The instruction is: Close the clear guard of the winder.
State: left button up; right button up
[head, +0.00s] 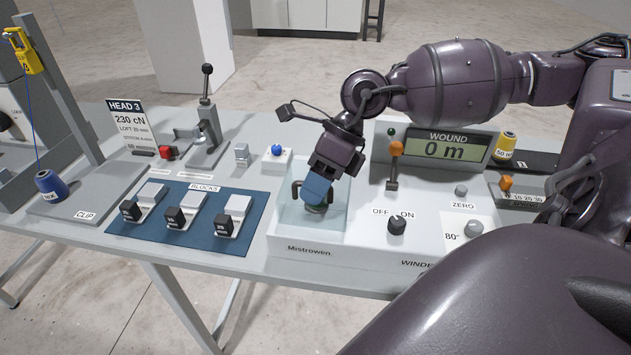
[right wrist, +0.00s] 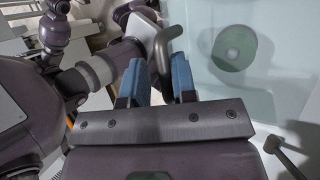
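The winder (head: 350,255) is a white box with a clear guard (head: 287,212) at its left end. A green round part (head: 315,209) shows behind or under the clear pane; it also shows in the right wrist view (right wrist: 234,48). I cannot tell the guard's exact angle. A dark bent handle (head: 297,190) is at the guard. My right gripper (head: 318,188) is low over the guard, blue fingertips down. In the right wrist view its fingers (right wrist: 158,80) are apart, with the handle (right wrist: 166,38) between them, nearer the right finger. My left gripper is out of view.
An orange-knobbed lever (head: 395,150), a display (head: 449,146) reading 0 m and an OFF/ON knob (head: 396,225) are right of the guard. A blue mat (head: 190,243) with several blocks lies left.

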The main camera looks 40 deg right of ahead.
jog(key=shift+w+d+f, duration=0.1)
jog(key=shift+d, duration=0.05)
jog(key=shift+w+d+r, duration=0.1)
jog(key=shift+d+r, duration=0.2)
jog(key=shift+r, duration=0.05)
pick_arm(q)
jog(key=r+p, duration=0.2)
jog(key=p, duration=0.1)
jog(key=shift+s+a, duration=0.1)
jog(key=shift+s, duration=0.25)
pick_arm(e)
jog(key=v, duration=1)
jog(key=shift+s+a, duration=0.2)
jog(key=shift+s, duration=0.05)
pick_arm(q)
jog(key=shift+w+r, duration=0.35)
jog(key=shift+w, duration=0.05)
